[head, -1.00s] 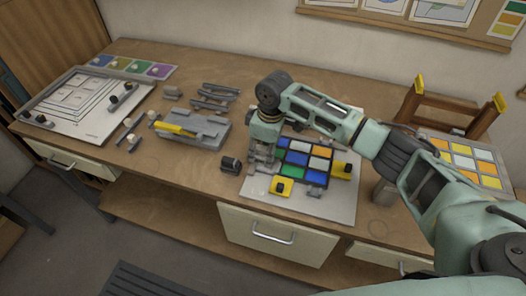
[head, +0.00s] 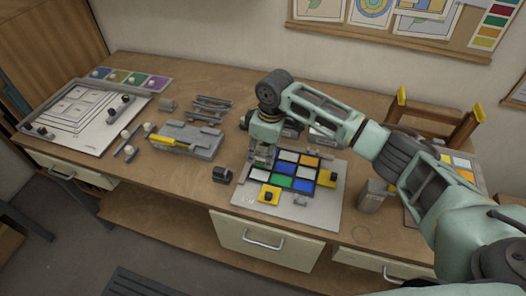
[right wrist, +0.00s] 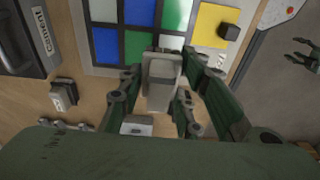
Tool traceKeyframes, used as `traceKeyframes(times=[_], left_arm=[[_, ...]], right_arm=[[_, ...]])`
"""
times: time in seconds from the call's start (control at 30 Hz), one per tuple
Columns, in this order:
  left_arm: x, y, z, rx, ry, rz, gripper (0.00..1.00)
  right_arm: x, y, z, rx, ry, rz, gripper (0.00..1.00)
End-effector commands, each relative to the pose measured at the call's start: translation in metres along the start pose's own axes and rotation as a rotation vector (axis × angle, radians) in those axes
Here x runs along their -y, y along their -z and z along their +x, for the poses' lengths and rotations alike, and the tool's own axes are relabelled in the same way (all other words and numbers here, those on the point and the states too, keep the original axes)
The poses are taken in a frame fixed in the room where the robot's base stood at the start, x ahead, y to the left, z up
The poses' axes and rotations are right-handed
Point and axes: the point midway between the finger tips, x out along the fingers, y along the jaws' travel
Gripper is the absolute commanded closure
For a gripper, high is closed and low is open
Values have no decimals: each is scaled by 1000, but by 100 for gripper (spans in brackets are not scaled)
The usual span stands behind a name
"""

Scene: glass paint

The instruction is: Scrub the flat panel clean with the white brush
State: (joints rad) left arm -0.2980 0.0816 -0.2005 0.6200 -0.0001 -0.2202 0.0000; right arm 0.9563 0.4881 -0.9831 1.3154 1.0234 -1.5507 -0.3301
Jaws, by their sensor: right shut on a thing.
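The flat panel (head: 297,173) is a grid of blue, white, green and orange glass tiles on a grey sheet. It also shows at the top of the right wrist view (right wrist: 130,48). My right gripper (head: 261,160) is at the panel's left edge. Its fingers (right wrist: 160,98) are shut on a pale grey-white block, apparently the white brush (right wrist: 162,75). The brush's lower face is hidden, so contact with the tiles cannot be told. My left gripper (right wrist: 303,55) shows small at the right wrist view's right edge, fingers apart and empty.
Yellow blocks with dark knobs (head: 268,194) flank the panel. A dark cylinder (head: 222,174) stands left of it. A grey tool block (head: 187,140) and a white drawing board (head: 80,115) lie farther left.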

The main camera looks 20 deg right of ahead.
Motion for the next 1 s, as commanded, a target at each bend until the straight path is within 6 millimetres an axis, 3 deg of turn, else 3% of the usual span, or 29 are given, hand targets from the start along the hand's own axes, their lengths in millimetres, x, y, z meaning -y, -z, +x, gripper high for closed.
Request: traceKeyframes(times=[0.1, 0.3, 0.83, 1.0], left_arm=[[0, 1, -16, 0, 0, -1, 48], [0, 2, -23, 0, 0, -1, 48], [-1, 1, -21, 1, -1, -2, 48], [-5, -12, -5, 16, -6, -3, 48]], right_arm=[[0, 2, -15, -1, 0, 2, 93], [0, 3, -21, 0, -1, 3, 93], [0, 3, -20, 0, -1, 3, 93], [12, 7, -16, -7, 12, -22, 93]])
